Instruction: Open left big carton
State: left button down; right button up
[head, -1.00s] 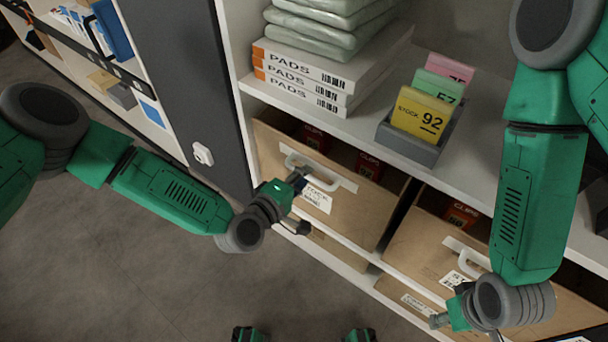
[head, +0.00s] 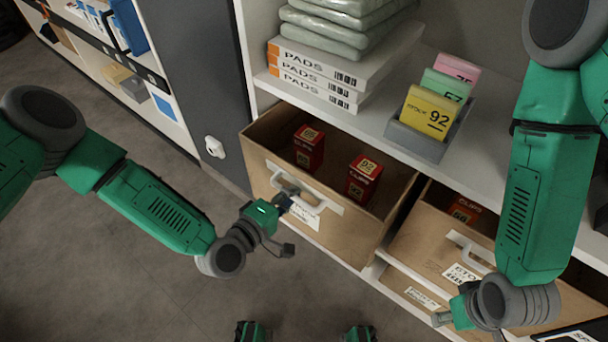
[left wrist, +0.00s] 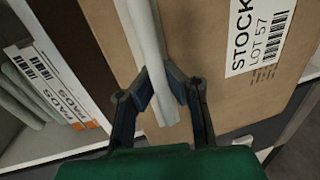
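The left big carton (head: 345,238) is a brown open-topped box standing out from the lower shelf, with a white handle (head: 313,208) on its front. Two red boxes (head: 308,149) (head: 362,180) show inside it. My left gripper (head: 288,199) is at the handle. In the left wrist view, the fingers of my left gripper (left wrist: 160,88) are closed around the pale handle bar (left wrist: 147,35), in front of the carton's face (left wrist: 205,70). My right gripper (head: 442,319) is low in front of the right carton (head: 425,240); its fingers are too small to judge.
Above is a white shelf (head: 350,122) with PADS boxes (head: 310,75), grey-green packs and a grey card tray (head: 415,141). A dark panel (head: 190,70) stands left of the carton. The grey floor (head: 130,290) in front is clear.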

pick_arm(q)
jog(key=s+f+p+v, duration=0.1)
jog(key=f+p+v, duration=0.1)
jog(key=v, duration=1.3)
jog(key=shift+s+f+p, duration=0.25)
jog(key=shift+f+p, duration=0.15)
jog(key=shift+f, duration=0.2)
jog(key=c, duration=1.7)
grip_release()
jog(key=shift+o, duration=0.7)
jog(key=shift+w+d+r, duration=0.1)
jog(key=shift+w, duration=0.05)
jog(key=v, duration=1.2)
jog(key=shift+w, duration=0.1)
